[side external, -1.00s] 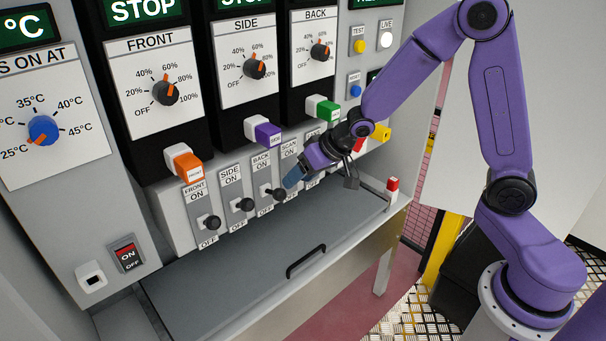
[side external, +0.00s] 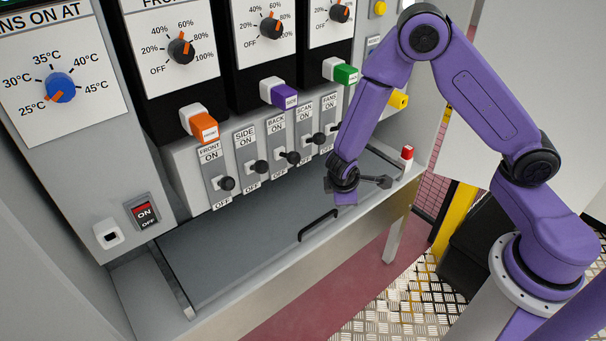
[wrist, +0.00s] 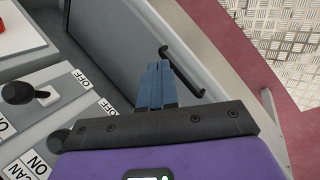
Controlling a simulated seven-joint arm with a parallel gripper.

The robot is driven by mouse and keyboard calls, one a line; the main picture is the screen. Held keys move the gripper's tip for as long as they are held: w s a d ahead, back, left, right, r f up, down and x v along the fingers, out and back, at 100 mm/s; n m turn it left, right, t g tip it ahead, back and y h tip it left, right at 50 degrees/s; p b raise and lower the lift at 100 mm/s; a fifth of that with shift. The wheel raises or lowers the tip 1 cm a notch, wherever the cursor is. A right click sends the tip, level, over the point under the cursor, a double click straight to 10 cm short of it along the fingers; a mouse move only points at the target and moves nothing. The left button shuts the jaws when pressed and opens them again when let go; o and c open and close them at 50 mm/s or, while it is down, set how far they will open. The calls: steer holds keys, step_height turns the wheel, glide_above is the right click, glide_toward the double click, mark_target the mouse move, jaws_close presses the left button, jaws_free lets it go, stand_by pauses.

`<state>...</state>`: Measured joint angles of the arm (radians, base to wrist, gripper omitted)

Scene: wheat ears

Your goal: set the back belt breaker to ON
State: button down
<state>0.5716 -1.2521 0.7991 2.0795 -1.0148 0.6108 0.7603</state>
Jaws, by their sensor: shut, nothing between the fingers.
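The back belt breaker (side external: 276,147) is a grey plate marked BACK, ON at the top and OFF at the bottom, in the middle of the breaker row. Its black lever (side external: 291,157) sticks out toward the viewer, its knob low on the plate, nearer OFF. My gripper (side external: 345,198) is right of and below this lever, over the bench and clear of it. The blue fingers are together and empty in the wrist view (wrist: 155,82). A black lever (wrist: 18,92) shows at the left of the wrist view; I cannot tell which breaker it belongs to.
The front (side external: 227,184), side (side external: 258,167) and scan (side external: 318,138) levers stand close in the same row. A black handle (side external: 317,225) rises from the bench front. A red button (side external: 407,152) is at the right. The grey bench top (side external: 235,240) is clear.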

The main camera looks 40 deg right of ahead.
steer(key=f+n+h, duration=0.1)
steer(key=n+h, duration=0.1)
steer(key=n, duration=0.1)
steer(key=n+t+y, duration=0.4)
steer(key=n+t, duration=1.3)
steer(key=n, duration=0.2)
glide_toward(289, 157)
steer(key=w+d+f, duration=0.2)
steer(key=w+f, duration=0.1)
steer(key=w, duration=0.2)
steer(key=shift+w+r, duration=0.25)
steer(key=shift+r, duration=0.4)
steer(key=shift+n, duration=0.3)
